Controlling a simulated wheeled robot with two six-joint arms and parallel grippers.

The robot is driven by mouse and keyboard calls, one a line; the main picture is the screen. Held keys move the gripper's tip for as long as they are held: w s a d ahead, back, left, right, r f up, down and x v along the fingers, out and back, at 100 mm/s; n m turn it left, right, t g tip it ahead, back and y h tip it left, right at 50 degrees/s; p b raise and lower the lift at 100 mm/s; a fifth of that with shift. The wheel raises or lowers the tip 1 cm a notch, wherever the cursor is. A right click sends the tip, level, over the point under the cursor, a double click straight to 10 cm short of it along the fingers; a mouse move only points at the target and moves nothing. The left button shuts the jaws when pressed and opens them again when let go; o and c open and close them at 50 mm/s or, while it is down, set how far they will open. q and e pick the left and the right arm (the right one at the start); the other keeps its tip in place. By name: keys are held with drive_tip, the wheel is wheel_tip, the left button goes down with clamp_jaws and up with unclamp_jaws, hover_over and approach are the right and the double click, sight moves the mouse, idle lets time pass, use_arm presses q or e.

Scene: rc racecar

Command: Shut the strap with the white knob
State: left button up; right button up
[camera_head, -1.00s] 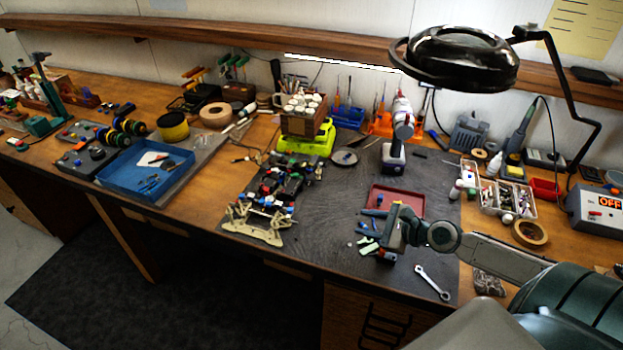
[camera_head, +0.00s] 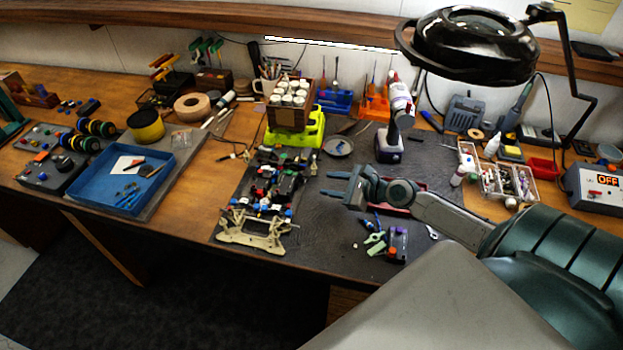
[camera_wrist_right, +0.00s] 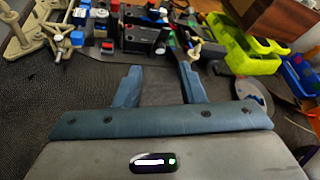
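The RC car chassis (camera_head: 275,185) lies on the dark mat, with cream suspension parts (camera_head: 252,230) at its near end and black, blue and red parts along it. My right gripper (camera_head: 335,194) is just right of the chassis, pointing left at it. In the right wrist view the gripper (camera_wrist_right: 160,83) is open and empty, with the chassis electronics (camera_wrist_right: 145,35) beyond its fingertips. A small pale knob (camera_wrist_right: 195,49) stands ahead of the right-hand finger; I cannot tell whether it belongs to the strap. The strap itself is not clear. My left gripper is out of view.
A yellow-green stand (camera_head: 297,138) with a wooden box of white-capped jars is behind the chassis. A drill (camera_head: 389,146) stands behind my right arm. A red tray (camera_head: 400,212) is partly hidden under the arm. A magnifier lamp (camera_head: 470,45) hangs above. Bare mat lies right of the chassis.

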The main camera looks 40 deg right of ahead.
sight(302, 179)
drive_tip(key=p+x, duration=0.1)
drive_tip(key=x, duration=0.4)
drive_tip(key=shift+w, duration=0.1)
drive_tip(key=shift+w+a+f, duration=0.1)
drive_tip(key=shift+w+a, duration=0.1)
drive_tip(key=shift+w, duration=0.15)
drive_tip(key=shift+w+a+f, duration=0.15)
drive_tip(key=shift+w, duration=0.1)
drive_tip(key=shift+w+a+f, duration=0.1)
drive_tip(key=shift+w+f, duration=0.1)
drive_tip(key=shift+w, duration=0.05)
clamp_jaws()
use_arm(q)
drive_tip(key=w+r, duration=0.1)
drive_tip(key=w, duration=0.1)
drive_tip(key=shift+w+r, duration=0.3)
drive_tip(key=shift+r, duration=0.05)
